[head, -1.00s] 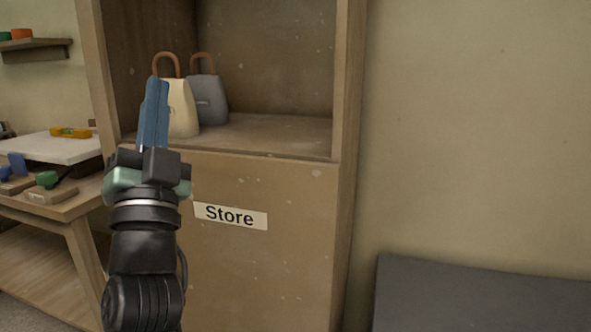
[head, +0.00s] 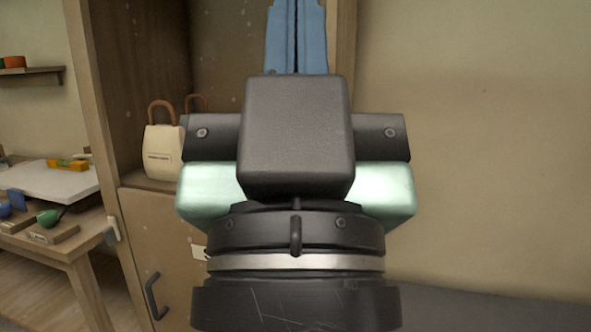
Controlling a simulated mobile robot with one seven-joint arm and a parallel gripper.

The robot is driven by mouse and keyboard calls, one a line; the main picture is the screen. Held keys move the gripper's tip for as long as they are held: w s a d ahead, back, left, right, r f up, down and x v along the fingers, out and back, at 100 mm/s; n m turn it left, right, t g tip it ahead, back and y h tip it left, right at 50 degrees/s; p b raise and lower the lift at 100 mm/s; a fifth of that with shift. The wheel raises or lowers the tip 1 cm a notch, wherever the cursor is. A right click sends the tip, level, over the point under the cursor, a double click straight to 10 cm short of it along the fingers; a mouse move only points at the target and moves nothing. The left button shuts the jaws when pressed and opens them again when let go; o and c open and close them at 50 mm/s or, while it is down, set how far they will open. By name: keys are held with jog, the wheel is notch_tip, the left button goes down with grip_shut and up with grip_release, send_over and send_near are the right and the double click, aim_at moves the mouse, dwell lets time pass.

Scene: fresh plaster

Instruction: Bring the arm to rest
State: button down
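My gripper (head: 297,38) is raised close to the camera, in the middle of the head view, with its blue fingers pointing up. The fingers lie side by side with only a thin dark line between them, so it looks shut, with nothing seen between them. The tips run out of the top of the picture. The gripper body hides much of the cabinet behind it.
A wooden cabinet (head: 130,222) stands behind, with a cream bag (head: 160,150) and a mostly hidden grey bag on its shelf. A workbench (head: 75,247) with small tools is at left. Bare wall (head: 480,130) fills the right, above a dark grey surface (head: 480,310).

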notch_tip(320, 180, up, 24)
jog(key=p, duration=2.1)
jog(key=shift+a+f, duration=0.1)
jog(key=shift+a, duration=0.1)
